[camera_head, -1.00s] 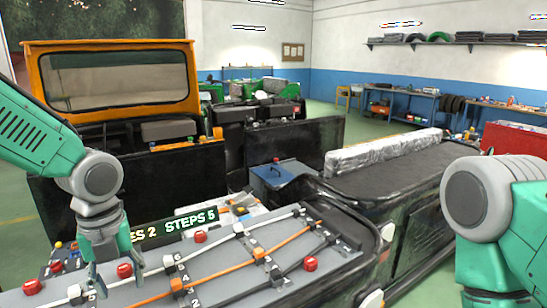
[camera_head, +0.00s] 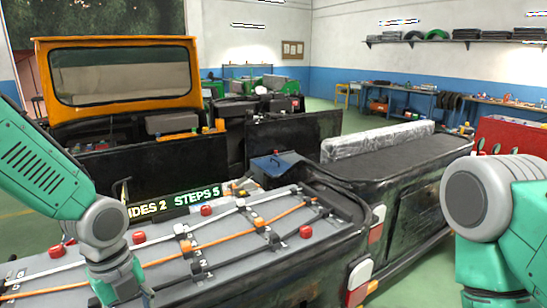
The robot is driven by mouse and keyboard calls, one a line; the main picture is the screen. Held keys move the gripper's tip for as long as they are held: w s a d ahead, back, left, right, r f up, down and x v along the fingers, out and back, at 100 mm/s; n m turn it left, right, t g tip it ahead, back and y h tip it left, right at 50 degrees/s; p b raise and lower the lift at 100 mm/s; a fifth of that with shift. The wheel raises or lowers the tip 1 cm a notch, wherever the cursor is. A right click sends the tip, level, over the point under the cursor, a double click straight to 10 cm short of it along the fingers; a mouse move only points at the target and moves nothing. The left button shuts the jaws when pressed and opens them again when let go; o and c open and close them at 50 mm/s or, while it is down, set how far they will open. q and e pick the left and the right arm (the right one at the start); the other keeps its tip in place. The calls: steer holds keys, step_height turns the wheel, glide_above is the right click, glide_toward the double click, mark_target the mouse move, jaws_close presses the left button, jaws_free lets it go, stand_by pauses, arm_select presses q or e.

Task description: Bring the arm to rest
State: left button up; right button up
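My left arm comes in from the left, and its gripper (camera_head: 128,300) points down at the lower left over the grey board (camera_head: 225,250). The fingers are mostly cut off by the bottom edge, so I cannot tell their opening. The board carries white, orange and black cables, red buttons (camera_head: 306,231) and a sign (camera_head: 172,203) reading "STEPS 5". My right arm shows at the right edge with its grey joint and green links. Its gripper is out of view.
A black vehicle body (camera_head: 400,195) with a silver-wrapped roll (camera_head: 378,141) stands right of the board. An orange-framed windscreen (camera_head: 122,75) stands behind at left. Workbenches (camera_head: 405,97) and a red cabinet (camera_head: 512,138) line the far right. Green floor is open between.

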arm_select(q)
steer(key=s+d+f+n+b, duration=0.1)
steer(key=s+f+n+b, duration=0.4)
steer(key=f, duration=0.6)
steer(key=s+d+f+n+b, duration=0.1)
steer(key=s+f+n+b, duration=0.1)
steer(key=s+f+n, duration=0.6)
steer(key=s+a+f+n+b, duration=0.2)
steer(key=s+f+n, duration=0.3)
steer(key=f, duration=0.3)
steer(key=s+a+f+n+b, duration=0.2)
steer(key=s+f+n+b, duration=0.2)
steer(key=f+n, duration=0.3)
steer(key=shift+s+a+f+t+y+b, duration=0.15)
steer(key=shift+s+f+t+y+b, duration=0.25)
steer(key=shift+f, duration=0.3)
steer(key=shift+w+a, duration=0.1)
